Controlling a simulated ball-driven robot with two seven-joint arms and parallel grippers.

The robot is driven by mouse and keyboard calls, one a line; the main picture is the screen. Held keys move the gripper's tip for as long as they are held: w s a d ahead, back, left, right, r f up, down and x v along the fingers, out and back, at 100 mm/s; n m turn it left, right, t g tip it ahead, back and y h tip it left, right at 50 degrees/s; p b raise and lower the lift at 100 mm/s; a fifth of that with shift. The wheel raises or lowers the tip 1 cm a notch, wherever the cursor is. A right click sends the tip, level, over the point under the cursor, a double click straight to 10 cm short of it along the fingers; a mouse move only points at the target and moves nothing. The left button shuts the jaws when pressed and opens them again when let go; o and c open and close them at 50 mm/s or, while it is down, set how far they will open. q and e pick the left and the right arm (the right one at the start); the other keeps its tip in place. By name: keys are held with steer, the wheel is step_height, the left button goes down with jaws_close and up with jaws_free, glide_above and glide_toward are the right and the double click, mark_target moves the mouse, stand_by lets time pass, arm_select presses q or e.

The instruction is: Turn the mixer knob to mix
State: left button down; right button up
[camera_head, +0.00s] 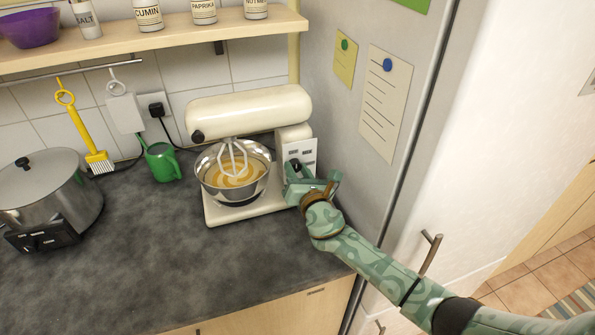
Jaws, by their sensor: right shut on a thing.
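A cream stand mixer (262,105) stands on the dark counter at its right end. A metal bowl (207,170) with yellowish batter (238,178) sits under its head, and a wire whisk (233,158) reaches into the bowl. A light control panel (305,152) is on the mixer's right side. A small dark mixer knob (296,164) shows at the panel. My green right gripper (299,178) is at this knob, shut on it, with its fingers partly covering the panel's lower part. My left gripper is not in view.
A grey fridge (345,125) with pinned notes stands close to the right of the mixer. The front of the counter (160,270) is clear. A shelf (150,40) runs above.

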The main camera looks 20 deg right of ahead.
steer(key=m+b, duration=0.1)
steer(key=m, duration=0.3)
steer(key=shift+f+b, duration=0.15)
steer(key=shift+b, duration=0.2)
steer(key=m, duration=0.5)
steer(key=shift+b, duration=0.4)
steer(key=shift+m, duration=0.3)
steer(key=o, duration=1)
steer(key=shift+c, duration=0.2)
steer(key=shift+s, duration=0.1)
steer(key=s+p, duration=0.1)
steer(key=s, duration=1.5)
steer(key=shift+d, duration=0.3)
steer(key=shift+s, duration=0.1)
